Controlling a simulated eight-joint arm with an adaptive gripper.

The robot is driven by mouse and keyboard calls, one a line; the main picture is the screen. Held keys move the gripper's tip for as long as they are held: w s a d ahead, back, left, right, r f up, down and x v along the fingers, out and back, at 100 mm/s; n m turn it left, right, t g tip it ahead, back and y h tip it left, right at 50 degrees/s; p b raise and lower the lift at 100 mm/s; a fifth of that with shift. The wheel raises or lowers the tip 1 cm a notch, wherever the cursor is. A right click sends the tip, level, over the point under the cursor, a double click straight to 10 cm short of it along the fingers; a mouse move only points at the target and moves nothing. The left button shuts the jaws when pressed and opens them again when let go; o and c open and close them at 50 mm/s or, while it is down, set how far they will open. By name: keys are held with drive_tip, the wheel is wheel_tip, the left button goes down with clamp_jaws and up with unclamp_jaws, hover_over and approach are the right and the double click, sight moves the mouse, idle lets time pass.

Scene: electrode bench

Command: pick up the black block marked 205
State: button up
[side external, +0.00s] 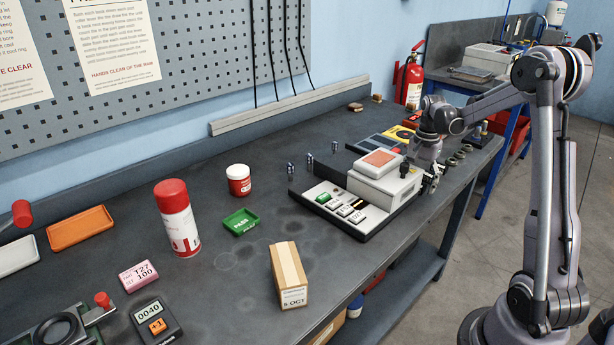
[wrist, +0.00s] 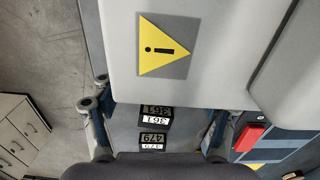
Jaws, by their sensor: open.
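Small black blocks with white number labels stand in the wrist view. One seems to read 361 (wrist: 157,116) and a nearer one seems to read 479 (wrist: 153,141). I cannot make out a 205 label in either view. My gripper (side external: 431,180) is at the right end of the machine there, away from that row. In the wrist view, my gripper (wrist: 157,108) has its fingers spread, with the two labelled blocks showing between them and nothing held.
A pale machine (side external: 385,182) with a red-topped lid stands close to my gripper. A pale panel with a yellow warning sign (wrist: 163,46) fills the wrist view's top.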

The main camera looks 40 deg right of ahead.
drive_tip(key=c, duration=1.5)
drive_tip(key=shift+r, duration=0.1)
